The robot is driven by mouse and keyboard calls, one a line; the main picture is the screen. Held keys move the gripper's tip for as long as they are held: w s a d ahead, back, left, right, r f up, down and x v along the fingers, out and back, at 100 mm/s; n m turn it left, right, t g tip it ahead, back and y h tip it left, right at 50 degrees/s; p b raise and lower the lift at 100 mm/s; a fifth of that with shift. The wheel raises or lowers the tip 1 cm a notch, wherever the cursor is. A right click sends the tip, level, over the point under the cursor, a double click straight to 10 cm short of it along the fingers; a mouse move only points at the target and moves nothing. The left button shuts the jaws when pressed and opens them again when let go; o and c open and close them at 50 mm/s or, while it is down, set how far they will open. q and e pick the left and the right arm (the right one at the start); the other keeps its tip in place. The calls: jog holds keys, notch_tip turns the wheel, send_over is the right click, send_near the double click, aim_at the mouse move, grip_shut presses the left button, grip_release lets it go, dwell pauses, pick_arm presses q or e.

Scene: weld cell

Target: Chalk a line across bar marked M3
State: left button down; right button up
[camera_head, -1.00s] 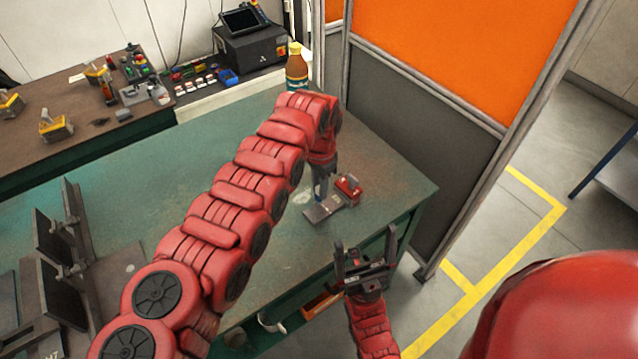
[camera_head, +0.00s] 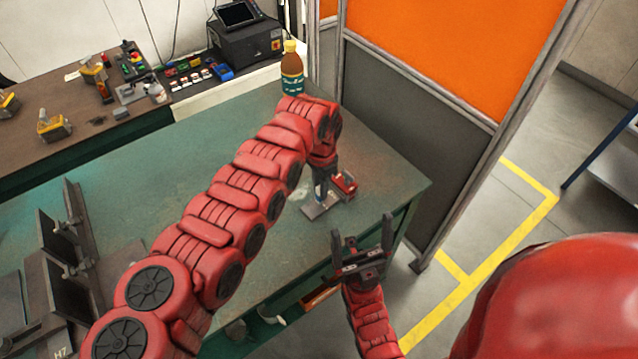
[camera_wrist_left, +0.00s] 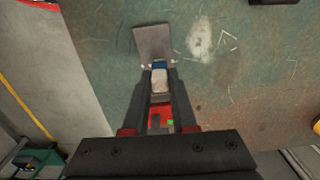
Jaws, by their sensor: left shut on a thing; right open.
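My left gripper (camera_head: 322,184) points down over the green table and is shut on a small white piece with a blue end (camera_wrist_left: 159,80), likely the chalk. The held piece shows between the fingers in the left wrist view. A flat grey metal bar (camera_head: 316,210) lies just under and beside these fingertips. It also shows in the left wrist view (camera_wrist_left: 152,41), just beyond the held piece; I cannot tell whether they touch. No M3 mark is readable. My right gripper (camera_head: 361,250) is open and empty, in front of the table's near edge.
A red object (camera_head: 344,183) sits beside the bar. A brown bottle (camera_head: 291,72) stands at the table's back edge. Dark upright brackets (camera_head: 60,245) stand at left, one part labelled H7. A grey and orange partition (camera_head: 420,140) borders the right side. The table's middle is clear.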

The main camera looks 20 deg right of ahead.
pick_arm(q)
jog(key=shift+s+d+f, duration=0.1)
jog(key=shift+s, duration=0.2)
jog(key=shift+s+d+p, duration=0.15)
jog(key=shift+s+p, duration=0.25)
jog(key=shift+p, duration=0.2)
jog(key=shift+s+d+p, duration=0.3)
jog(key=shift+s+p, duration=0.35)
jog(key=shift+p, duration=0.3)
jog(key=shift+r, duration=0.2)
notch_tip(320, 180, up, 7)
jog(key=p, duration=0.3)
jog(key=shift+p, duration=0.3)
jog(key=shift+f, duration=0.15)
jog(key=shift+w+f+b, duration=0.1)
jog(key=shift+f+b, duration=2.4)
jog(key=shift+f, duration=0.6)
